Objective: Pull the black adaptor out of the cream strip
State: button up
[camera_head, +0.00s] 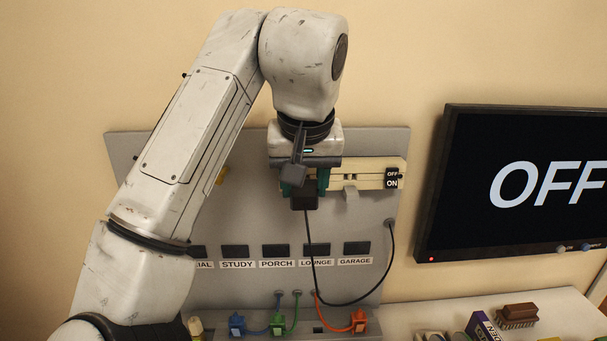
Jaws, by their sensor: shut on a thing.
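The cream strip (366,178) is fixed on the grey wall panel, with a dark OFF/ON switch block (391,178) at its right end. My gripper (304,189) is in front of the strip's left part and is shut on the black adaptor (304,202). A black cord (308,240) hangs from the adaptor, loops down and rises to a hole at the panel's right. My gripper hides the back of the adaptor, so I cannot tell whether it still sits in the strip.
Labelled dark windows run across the grey panel (230,220). Blue (237,325), green (278,323) and orange (358,321) plugs stand below. A screen (535,190) at right reads OFF. A brown comb-like block (517,314) and a purple box (481,327) lie on the bench.

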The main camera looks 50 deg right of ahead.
aim_at(305, 189)
jog(key=shift+s+a+p, duration=0.35)
jog(key=shift+s+a, duration=0.5)
jog(key=shift+a, duration=0.25)
jog(key=shift+r, duration=0.1)
jog(key=shift+s+a+r+p, duration=0.4)
jog(key=shift+a+p, duration=0.15)
jog(key=shift+p, duration=0.15)
jog(key=shift+s+a+r+p, duration=0.5)
jog(key=shift+s+a+p, duration=0.25)
jog(key=shift+a, duration=0.15)
jog(key=shift+s+a+r+p, duration=0.5)
jog(key=shift+s+a+p, duration=0.25)
jog(key=shift+a, duration=0.15)
jog(key=shift+r, duration=0.1)
